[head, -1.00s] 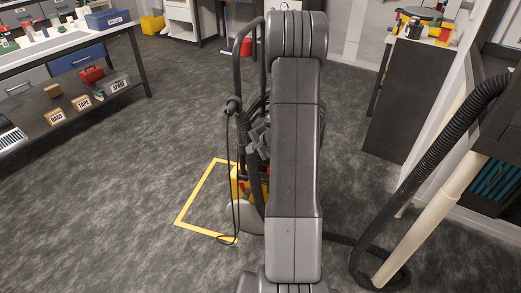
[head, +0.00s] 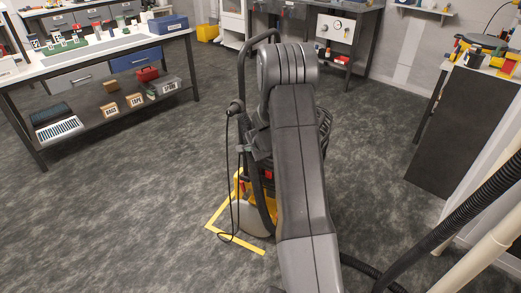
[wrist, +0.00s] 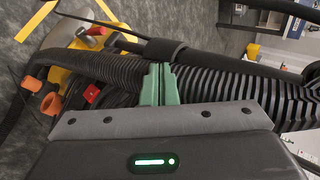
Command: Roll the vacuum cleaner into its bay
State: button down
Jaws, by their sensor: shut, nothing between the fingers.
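The vacuum cleaner (head: 243,212) stands upright on the floor, with a grey and yellow body, a tall black handle and a hanging cord. My arm hides its right side in the head view. Its bay is a yellow tape outline (head: 236,241); the body overlaps the outline, and the right part is hidden. In the wrist view, my gripper (wrist: 160,72) has its green fingers shut together, empty, close to a black ribbed hose (wrist: 240,82) and a dark bar. I cannot tell whether they touch. The vacuum's yellow parts (wrist: 78,62) show at left.
A bench (head: 100,43) with a lower shelf of labelled boxes stands at left. A dark cabinet (head: 462,135) stands at right, with a thick black hose (head: 478,205) and a pale pipe (head: 480,262) in front. The floor at left is clear.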

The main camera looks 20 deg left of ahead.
jog(key=shift+w+a+p, duration=0.15)
jog(key=shift+a+p, duration=0.3)
jog(key=shift+a, duration=1.1)
